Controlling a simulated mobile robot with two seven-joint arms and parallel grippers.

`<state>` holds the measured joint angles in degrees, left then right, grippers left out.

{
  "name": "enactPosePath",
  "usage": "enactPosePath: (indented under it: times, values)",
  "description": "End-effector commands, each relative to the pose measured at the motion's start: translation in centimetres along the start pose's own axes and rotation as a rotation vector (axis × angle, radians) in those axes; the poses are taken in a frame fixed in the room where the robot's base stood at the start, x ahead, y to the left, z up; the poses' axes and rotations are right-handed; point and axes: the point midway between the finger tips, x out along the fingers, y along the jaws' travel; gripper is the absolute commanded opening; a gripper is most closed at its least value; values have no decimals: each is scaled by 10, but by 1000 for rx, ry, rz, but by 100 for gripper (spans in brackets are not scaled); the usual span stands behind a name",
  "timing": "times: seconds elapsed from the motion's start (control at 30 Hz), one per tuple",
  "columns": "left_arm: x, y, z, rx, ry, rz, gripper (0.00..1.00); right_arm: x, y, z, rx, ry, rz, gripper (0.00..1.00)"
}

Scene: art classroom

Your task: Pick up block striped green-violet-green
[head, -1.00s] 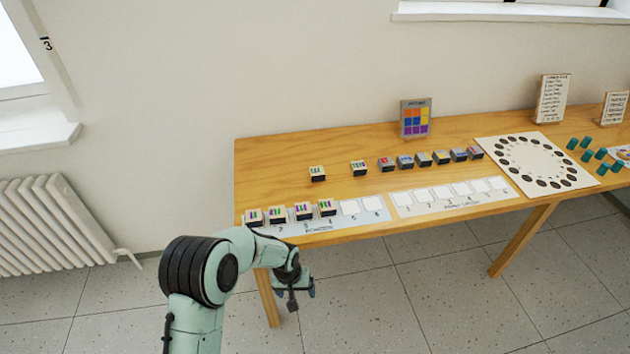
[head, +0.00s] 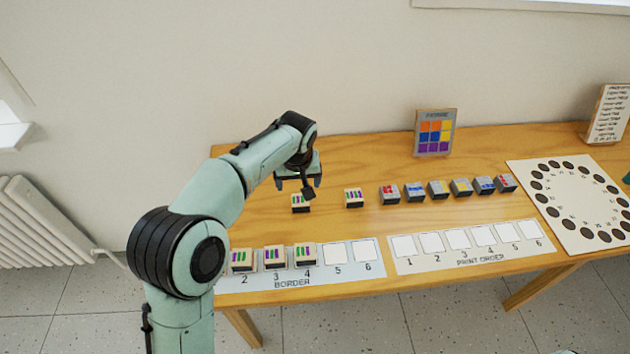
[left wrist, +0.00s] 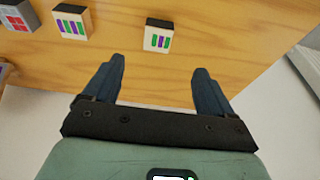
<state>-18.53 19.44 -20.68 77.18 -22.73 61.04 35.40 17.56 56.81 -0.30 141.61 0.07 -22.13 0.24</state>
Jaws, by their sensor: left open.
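The green-violet-green striped block (head: 299,206) stands on the table's back left part, partly covered by my gripper in the head view. In the left wrist view, the same block (left wrist: 157,36) shows its green, violet and green stripes, ahead of and between the fingertips, not touching them. My left gripper (head: 299,187) is open and empty, pointing down above the table near this block. Its two fingers also show in the left wrist view (left wrist: 156,74). My right gripper is not in view.
Another striped block (head: 354,198) stands to the right, then a row of grey blocks (head: 438,190). Striped blocks (head: 274,258) sit on the border strip (head: 345,277); slots 5 and 6 are bare. A colour-square card (head: 435,132) stands behind.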

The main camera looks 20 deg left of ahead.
Motion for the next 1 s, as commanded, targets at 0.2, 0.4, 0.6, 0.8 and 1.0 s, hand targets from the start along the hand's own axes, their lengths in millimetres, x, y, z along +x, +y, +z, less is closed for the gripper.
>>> enactPosePath:
  times: [0.2,0.4,0.6,0.8,1.0]
  values:
    - [16,-1,1,-1,-3,-2,85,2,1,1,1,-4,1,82]
    - [56,-1,1,0,-4,-4,85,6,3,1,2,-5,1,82]
    - [80,0,1,0,-1,0,85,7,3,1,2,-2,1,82]
    - [90,1,1,1,-2,0,85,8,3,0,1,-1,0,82]
    - [120,2,3,1,-3,-2,85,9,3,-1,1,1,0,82]
